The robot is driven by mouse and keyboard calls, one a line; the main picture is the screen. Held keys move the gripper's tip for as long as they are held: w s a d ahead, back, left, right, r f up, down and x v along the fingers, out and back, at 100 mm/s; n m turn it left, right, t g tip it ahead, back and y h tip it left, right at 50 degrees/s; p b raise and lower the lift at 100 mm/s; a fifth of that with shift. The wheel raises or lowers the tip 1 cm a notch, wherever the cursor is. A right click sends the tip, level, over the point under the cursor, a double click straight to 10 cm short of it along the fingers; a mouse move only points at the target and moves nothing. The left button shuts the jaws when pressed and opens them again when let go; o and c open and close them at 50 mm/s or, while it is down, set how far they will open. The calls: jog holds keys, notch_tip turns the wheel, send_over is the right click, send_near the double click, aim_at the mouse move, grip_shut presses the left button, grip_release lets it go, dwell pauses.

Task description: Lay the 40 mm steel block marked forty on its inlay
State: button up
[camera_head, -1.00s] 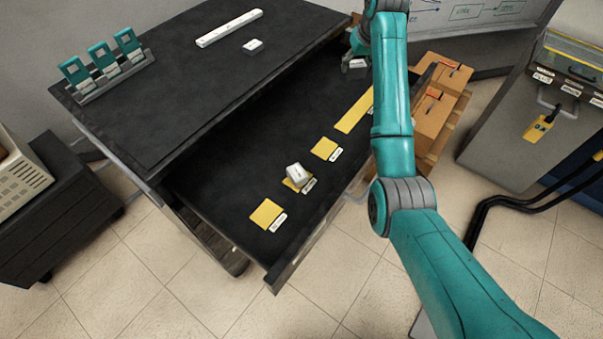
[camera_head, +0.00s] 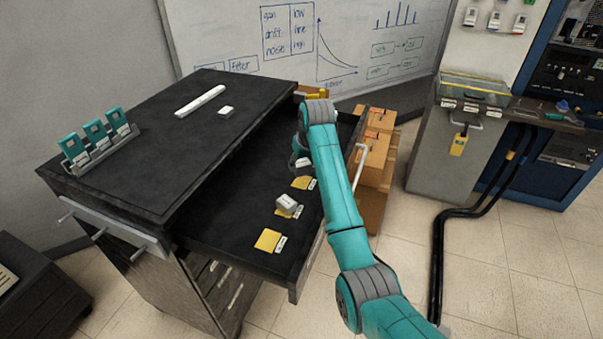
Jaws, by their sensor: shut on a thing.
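A small pale steel block (camera_head: 302,163) shows at the end of my arm, with my gripper (camera_head: 299,153) shut on it. The arm link hides most of the gripper, and the mark on the block is too small to read. The block is over the open drawer (camera_head: 235,215), close to a yellow inlay (camera_head: 302,183) with a white label. I cannot tell its height above the drawer. A second block (camera_head: 288,202) sits on the middle yellow inlay, looking turned and covering most of it. The nearest yellow inlay (camera_head: 268,240) is bare.
On the dark cabinet top (camera_head: 150,135) lie a long white bar (camera_head: 200,100) and a small block (camera_head: 226,112), beside a rack of teal holders (camera_head: 97,143). Cardboard boxes (camera_head: 372,165) stand right of the drawer. The drawer's left part is clear.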

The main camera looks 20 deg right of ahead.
aim_at(302, 172)
jog(key=shift+f, duration=1.85)
jog(key=shift+f, duration=0.1)
jog(key=o, duration=1.4)
jog(key=v, duration=1.2)
jog(key=shift+w, duration=0.1)
